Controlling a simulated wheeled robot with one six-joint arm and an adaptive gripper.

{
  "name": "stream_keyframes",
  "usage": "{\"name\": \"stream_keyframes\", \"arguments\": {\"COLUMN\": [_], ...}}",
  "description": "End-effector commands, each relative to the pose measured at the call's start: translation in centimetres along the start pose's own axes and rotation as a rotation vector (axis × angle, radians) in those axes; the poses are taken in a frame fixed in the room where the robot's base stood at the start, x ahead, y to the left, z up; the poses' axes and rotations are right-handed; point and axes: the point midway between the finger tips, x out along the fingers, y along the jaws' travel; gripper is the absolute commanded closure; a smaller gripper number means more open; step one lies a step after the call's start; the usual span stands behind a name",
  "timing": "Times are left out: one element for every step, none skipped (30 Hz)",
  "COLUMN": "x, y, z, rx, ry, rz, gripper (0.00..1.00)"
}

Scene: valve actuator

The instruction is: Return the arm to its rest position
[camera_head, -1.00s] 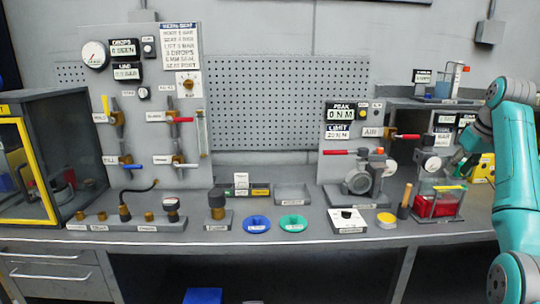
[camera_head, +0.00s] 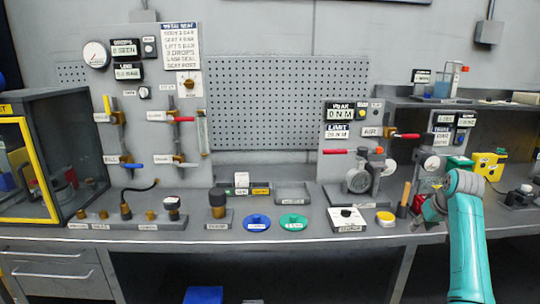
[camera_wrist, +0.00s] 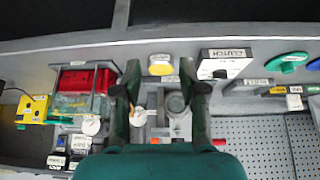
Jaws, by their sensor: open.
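My teal arm rises from the lower right in the head view and bends left over the right end of the bench. My gripper (camera_head: 428,207) is small there, near the bench's front edge. In the wrist view my gripper (camera_wrist: 165,88) shows two dark fingers spread apart with nothing between them. Beyond the fingers are the bench top and the grey valve fixture (camera_head: 362,180). I cannot tell the exact height of the fingers above the bench.
The red container (camera_wrist: 85,80) is beside one finger, partly hidden by my arm in the head view. A yellow disc (camera_head: 385,218), a clutch box (camera_head: 346,219) and a wooden handle (camera_head: 405,195) stand close by. A yellow device (camera_head: 489,165) is behind my arm.

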Motion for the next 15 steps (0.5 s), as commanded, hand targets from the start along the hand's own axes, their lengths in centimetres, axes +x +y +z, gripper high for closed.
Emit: {"name": "stream_keyframes", "arguments": {"x": [2.3, 3.4, 4.8, 5.8, 6.8, 8.0, 9.0, 9.8, 10.9, 11.7, 12.5, 13.4, 14.1, 14.7, 15.5], "y": [-0.9, -1.3, -1.9, -2.4, -2.9, -3.5, -4.0, -4.4, -5.1, -5.6, -6.1, -6.8, -7.3, -7.8, -8.4], "z": [1.6, 2.5, 3.5, 4.3, 5.2, 6.3, 7.2, 8.1, 9.3, 10.3, 11.2, 12.5, 13.5, 14.4, 15.8], "rx": [0.003, 0.005, 0.008, 0.01, 0.012, 0.013, 0.015, 0.017, 0.019, 0.02, 0.022, 0.024, 0.025, 0.027, 0.028], "ry": [0.009, 0.016, 0.028, 0.037, 0.045, 0.056, 0.064, 0.073, 0.084, 0.093, 0.101, 0.114, 0.121, 0.13, 0.141], "rz": [0.002, 0.004, 0.008, 0.01, 0.013, 0.016, 0.018, 0.02, 0.023, 0.025, 0.027, 0.03, 0.031, 0.034, 0.037], "gripper": [0.58, 0.58, 0.58, 0.58, 0.58, 0.58, 0.58, 0.58, 0.58, 0.58, 0.58, 0.58, 0.58, 0.58, 0.58]}}
